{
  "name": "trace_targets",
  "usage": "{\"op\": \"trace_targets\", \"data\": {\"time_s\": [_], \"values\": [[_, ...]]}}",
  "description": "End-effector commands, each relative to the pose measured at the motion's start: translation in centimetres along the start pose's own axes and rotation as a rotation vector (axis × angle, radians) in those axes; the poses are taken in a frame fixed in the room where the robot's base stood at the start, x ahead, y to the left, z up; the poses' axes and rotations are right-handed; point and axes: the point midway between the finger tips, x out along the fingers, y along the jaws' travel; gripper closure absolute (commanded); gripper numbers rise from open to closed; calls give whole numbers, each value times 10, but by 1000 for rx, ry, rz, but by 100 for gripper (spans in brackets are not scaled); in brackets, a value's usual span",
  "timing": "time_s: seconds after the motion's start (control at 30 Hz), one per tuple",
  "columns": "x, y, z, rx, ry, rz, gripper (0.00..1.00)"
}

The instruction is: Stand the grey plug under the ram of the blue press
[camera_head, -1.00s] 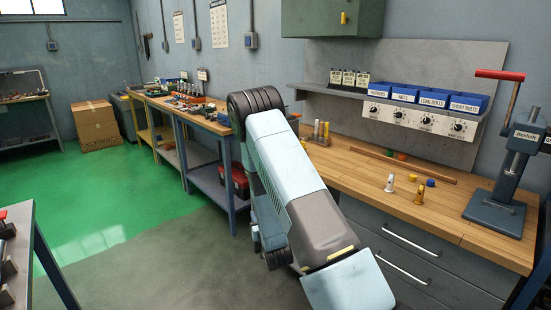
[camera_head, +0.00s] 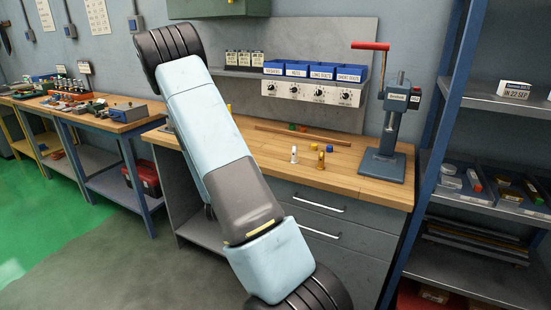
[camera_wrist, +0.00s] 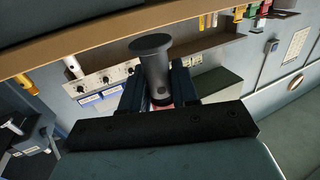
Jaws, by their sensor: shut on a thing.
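The grey plug (camera_wrist: 153,65) is a dark cylinder with a wider round end, held between the two fingers of my gripper (camera_wrist: 158,85) in the wrist view. The wide end points away from the gripper's body; the other end is partly hidden between the fingers. The blue press (camera_head: 385,167), with a red-handled lever, stands at the right end of the wooden bench in the head view. The head view shows my arm but not my gripper.
A white plug (camera_head: 294,154), an orange one (camera_head: 321,160) and small blue and yellow pieces stand on the bench (camera_head: 270,150) left of the press. Blue bins (camera_head: 310,70) sit on a shelf behind. A blue rack (camera_head: 440,130) stands close right of the press.

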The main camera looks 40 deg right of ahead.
Motion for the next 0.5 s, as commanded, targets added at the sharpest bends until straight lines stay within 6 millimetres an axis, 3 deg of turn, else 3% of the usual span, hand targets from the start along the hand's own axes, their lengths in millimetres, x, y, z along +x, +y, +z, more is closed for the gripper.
{"op": "trace_targets", "data": {"time_s": [0.1,0.2,0.33,0.5], "values": [[5,35,-13,2,2,110,100],[7,55,-19,0,1,176,100],[7,69,-24,0,1,220,100],[7,72,-24,0,0,232,100]]}}
